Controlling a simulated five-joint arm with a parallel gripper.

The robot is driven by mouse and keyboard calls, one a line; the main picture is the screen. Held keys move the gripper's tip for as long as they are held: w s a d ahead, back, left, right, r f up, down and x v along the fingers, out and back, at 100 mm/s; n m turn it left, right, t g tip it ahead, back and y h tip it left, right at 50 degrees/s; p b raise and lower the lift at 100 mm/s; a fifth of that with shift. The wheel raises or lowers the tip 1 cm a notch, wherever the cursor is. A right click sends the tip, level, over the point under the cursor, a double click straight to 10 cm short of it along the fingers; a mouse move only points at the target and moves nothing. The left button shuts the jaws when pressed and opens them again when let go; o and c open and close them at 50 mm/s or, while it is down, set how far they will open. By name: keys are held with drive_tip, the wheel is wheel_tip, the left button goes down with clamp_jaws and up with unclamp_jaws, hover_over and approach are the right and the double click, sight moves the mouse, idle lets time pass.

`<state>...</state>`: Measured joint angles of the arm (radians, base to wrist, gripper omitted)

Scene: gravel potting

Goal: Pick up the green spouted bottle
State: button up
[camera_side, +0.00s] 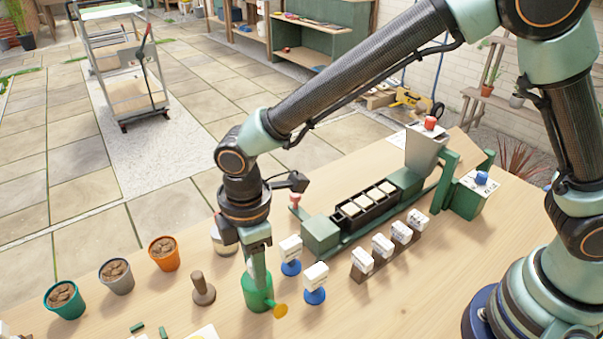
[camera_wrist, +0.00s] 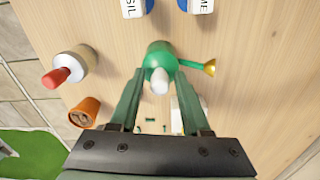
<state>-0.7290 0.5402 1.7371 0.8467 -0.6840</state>
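The green spouted bottle (camera_side: 256,297) stands upright on the wooden table in the side view, with its yellow-tipped spout pointing right. In the wrist view the bottle (camera_wrist: 158,53) shows from above, with a white cap and the spout to the right. My gripper (camera_side: 258,277) is low over the bottle and points down at it. In the wrist view my gripper (camera_wrist: 160,75) has its two fingers apart, one on each side of the bottle. I cannot tell whether the fingers press on it.
Blue-based labelled blocks (camera_side: 290,255) stand close to the right of the bottle. A brown pestle-like piece (camera_side: 203,289) and a pale jar with a red top (camera_wrist: 64,70) are near it. Several pots (camera_side: 164,253) stand at left. A green machine (camera_side: 320,234) is behind right.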

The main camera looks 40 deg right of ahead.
clamp_jaws()
idle(1.2)
